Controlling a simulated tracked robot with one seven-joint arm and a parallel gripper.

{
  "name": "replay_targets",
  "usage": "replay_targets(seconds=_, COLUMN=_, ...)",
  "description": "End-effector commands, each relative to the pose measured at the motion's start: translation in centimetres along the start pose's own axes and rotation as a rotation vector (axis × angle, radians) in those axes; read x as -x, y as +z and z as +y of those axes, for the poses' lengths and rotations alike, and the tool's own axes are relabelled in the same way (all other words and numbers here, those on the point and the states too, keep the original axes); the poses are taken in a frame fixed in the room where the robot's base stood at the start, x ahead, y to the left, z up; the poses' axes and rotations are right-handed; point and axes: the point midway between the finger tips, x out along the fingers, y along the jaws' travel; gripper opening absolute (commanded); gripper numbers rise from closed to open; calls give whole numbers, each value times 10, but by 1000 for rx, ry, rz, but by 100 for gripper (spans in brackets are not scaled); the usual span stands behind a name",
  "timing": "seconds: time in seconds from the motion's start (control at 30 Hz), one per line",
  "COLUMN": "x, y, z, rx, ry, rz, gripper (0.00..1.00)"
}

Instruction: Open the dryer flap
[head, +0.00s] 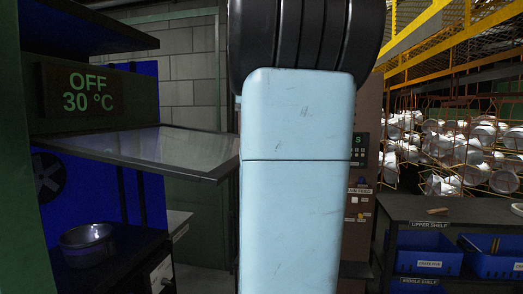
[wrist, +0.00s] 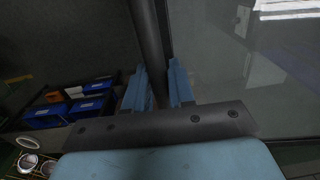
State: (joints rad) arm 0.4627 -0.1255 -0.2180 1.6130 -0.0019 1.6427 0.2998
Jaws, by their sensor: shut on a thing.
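The dryer (head: 92,105) stands at the left of the head view, with a green display reading OFF and 30 °C. Its glass flap (head: 175,147) sticks out nearly level from the front, above the opening, so the inside is uncovered. In the wrist view the flap's dark frame bar (wrist: 149,35) runs between the two blue fingers of my gripper (wrist: 157,88). My gripper is shut on this bar. The glass also fills the right of the wrist view. In the head view my own blue arm hides the gripper and the flap's right end.
A metal pan (head: 87,236) sits inside the dryer below the flap. At right, a dark shelf unit (head: 450,208) holds blue bins (head: 428,256). Behind it are a wire cage with many shiny pots (head: 455,155) and a yellow railing (head: 440,40).

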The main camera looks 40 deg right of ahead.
Motion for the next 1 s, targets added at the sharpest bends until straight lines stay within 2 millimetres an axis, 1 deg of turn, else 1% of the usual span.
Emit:
replay_targets(seconds=0.03, x=4, y=1, z=-3, rx=7, ry=-2, rz=1, gripper=0)
replay_targets(seconds=0.2, x=10, y=2, z=-7, rx=16, ry=-2, rz=0, gripper=0)
replay_targets(seconds=0.57, x=11, y=2, z=-8, rx=20, ry=-3, rz=0, gripper=0)
replay_targets(seconds=0.6, x=11, y=2, z=-9, rx=20, ry=-3, rz=0, gripper=26)
replay_targets(seconds=0.7, x=11, y=2, z=-8, rx=20, ry=-2, rz=0, gripper=36)
replay_targets(seconds=0.77, x=11, y=2, z=-8, rx=20, ry=-2, rz=0, gripper=40)
replay_targets(seconds=1.0, x=11, y=3, z=-8, rx=19, ry=-2, rz=-1, gripper=40)
